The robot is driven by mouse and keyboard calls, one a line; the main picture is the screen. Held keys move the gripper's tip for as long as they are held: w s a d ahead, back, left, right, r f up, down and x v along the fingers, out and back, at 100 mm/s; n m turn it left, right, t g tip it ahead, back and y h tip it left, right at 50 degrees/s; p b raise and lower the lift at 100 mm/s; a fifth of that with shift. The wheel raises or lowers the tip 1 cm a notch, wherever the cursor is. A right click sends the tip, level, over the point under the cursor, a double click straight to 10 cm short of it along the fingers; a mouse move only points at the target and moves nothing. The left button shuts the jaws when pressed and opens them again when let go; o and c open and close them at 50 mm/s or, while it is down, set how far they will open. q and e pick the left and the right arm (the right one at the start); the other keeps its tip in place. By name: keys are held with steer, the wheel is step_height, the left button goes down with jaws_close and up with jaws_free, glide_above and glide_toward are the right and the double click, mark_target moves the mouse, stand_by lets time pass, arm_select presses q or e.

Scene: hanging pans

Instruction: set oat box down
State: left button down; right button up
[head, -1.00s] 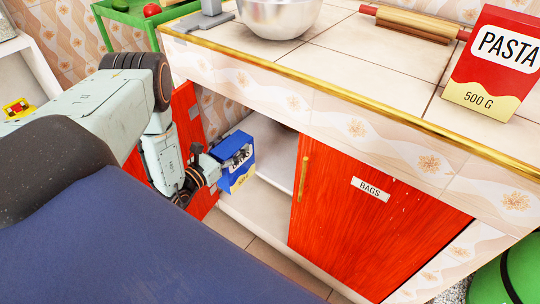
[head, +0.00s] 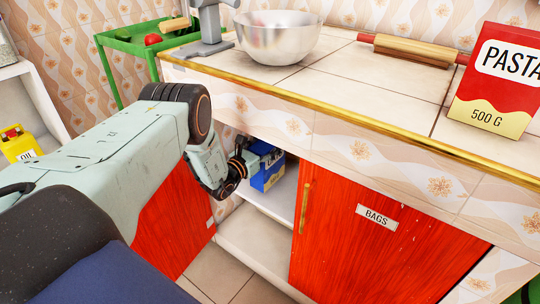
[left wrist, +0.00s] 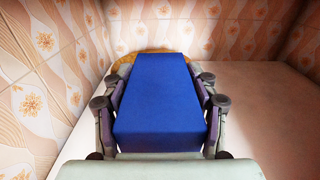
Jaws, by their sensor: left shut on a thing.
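The oat box is blue with a yellow lower part. In the head view the oat box (head: 268,172) is inside the open cabinet, at the upper shelf (head: 285,190). My left gripper (head: 250,160) is shut on it, and my arm partly covers it. In the left wrist view the box's blue face (left wrist: 160,95) lies between the two fingers, with the pale shelf surface (left wrist: 255,95) around it. I cannot tell whether the box touches the shelf. My right gripper is not in view.
The red door marked BAGS (head: 370,225) closes the cabinet's right side; another red door (head: 172,225) stands open at the left. Tiled walls (left wrist: 50,60) enclose the shelf, with free room to the box's right. The counter above holds a metal bowl (head: 278,40) and a pasta box (head: 495,85).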

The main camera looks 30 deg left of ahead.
arm_select(q)
steer(key=shift+w+d+f+b, duration=0.1)
steer(key=shift+w+f+b, duration=0.2)
steer(key=shift+f+b, duration=0.25)
steer(key=shift+w+d+f+b, duration=0.1)
steer(key=shift+w+f+b, duration=0.25)
steer(key=shift+f, duration=0.3)
steer(key=shift+a+f, duration=0.1)
steer(key=shift+f, duration=0.25)
steer(key=shift+f+b, duration=0.15)
steer(key=shift+b, duration=0.2)
steer(key=shift+c, duration=1.3)
jaws_free()
steer(key=shift+f, duration=0.1)
steer(key=shift+s, duration=0.1)
